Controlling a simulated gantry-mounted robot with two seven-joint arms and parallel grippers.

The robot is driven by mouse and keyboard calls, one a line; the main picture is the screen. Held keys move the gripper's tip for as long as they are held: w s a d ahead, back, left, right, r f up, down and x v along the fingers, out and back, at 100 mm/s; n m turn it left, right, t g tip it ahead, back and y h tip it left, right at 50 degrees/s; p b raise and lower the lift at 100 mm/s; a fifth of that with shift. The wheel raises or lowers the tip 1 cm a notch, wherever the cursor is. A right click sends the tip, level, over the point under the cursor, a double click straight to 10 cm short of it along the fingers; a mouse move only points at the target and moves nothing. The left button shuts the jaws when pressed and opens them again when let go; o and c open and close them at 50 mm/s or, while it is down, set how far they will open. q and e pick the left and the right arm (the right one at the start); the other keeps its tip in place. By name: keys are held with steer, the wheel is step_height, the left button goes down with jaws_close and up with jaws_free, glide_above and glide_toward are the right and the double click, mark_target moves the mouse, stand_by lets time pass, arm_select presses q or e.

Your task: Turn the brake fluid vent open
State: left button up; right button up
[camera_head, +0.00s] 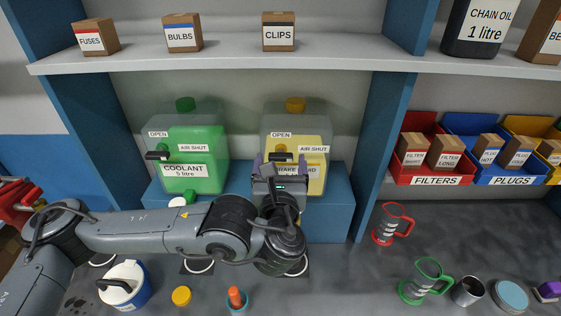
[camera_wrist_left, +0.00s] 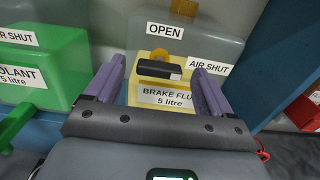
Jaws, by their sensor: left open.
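The brake fluid container (camera_head: 315,140) is a clear tank with yellow fluid, standing on a blue step on the right of the coolant one. It also shows in the left wrist view (camera_wrist_left: 205,52). Its vent (camera_wrist_left: 158,68) is a black lever on a yellow hub, lying roughly level and pointing toward the AIR SHUT label (camera_wrist_left: 208,66); the OPEN label (camera_wrist_left: 165,31) is above. My left gripper (camera_head: 272,160) is in front of the container. Its purple fingers (camera_wrist_left: 156,85) are open, one on each side of the lever, apart from it. My right gripper is not in view.
The green coolant container (camera_head: 200,145) with its own black lever stands to the left. A shelf (camera_head: 230,60) with small boxes runs above. Red and green jugs (camera_head: 392,224), a metal cup and a blue-white jug (camera_head: 125,284) stand on the worktop.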

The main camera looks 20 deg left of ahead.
arm_select(q)
steer(key=shift+x, duration=0.8)
